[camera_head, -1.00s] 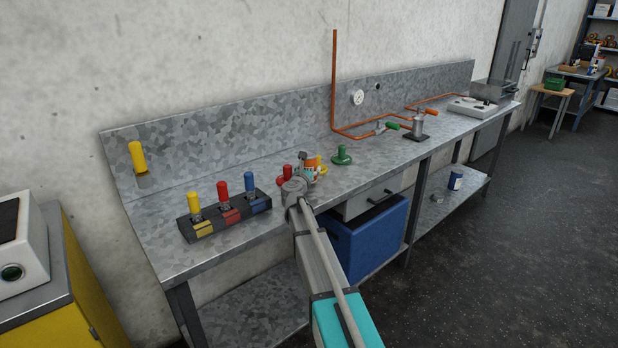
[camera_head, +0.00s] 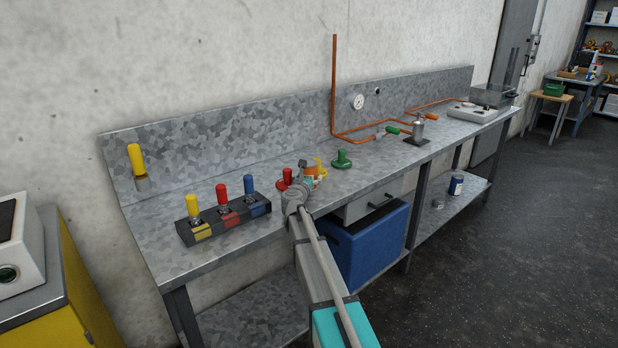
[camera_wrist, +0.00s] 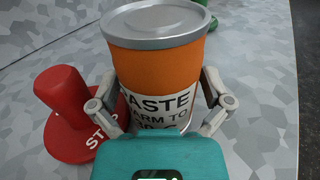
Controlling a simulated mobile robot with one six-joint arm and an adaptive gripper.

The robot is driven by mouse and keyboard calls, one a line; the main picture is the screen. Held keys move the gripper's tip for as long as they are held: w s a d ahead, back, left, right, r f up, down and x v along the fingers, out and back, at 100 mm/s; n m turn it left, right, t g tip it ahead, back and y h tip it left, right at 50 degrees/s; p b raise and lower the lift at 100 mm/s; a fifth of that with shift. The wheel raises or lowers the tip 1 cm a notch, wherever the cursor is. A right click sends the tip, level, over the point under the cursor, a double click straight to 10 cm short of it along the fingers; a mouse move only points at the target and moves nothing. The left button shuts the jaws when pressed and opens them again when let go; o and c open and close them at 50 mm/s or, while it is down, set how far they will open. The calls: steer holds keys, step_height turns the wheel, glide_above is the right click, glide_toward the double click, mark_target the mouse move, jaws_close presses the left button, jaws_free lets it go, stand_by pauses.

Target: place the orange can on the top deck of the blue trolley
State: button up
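The orange can (camera_wrist: 160,70) stands large and upright in the wrist view, with a grey lid and a white label. My gripper (camera_wrist: 160,98) has one finger on each side of it, and both appear to press against its sides. The can's lower part is hidden by the teal gripper body. In the head view the orange can (camera_head: 311,171) is small and mostly hidden by my gripper (camera_head: 303,180) above the bench. I cannot tell whether its base touches the bench. I cannot make out a blue trolley in either view.
A red knob-shaped piece (camera_wrist: 65,105) is close left of the can. A yellow piece (camera_head: 320,163) and a green one (camera_head: 342,159) stand nearby on the metal bench (camera_head: 375,172). A block with three coloured handles (camera_head: 224,218) is to the left. Open floor (camera_head: 510,240) lies right.

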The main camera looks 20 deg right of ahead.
steer(key=shift+r, duration=0.15)
steer(key=v, duration=1.2)
steer(key=shift+s, duration=0.1)
stand_by(0.8)
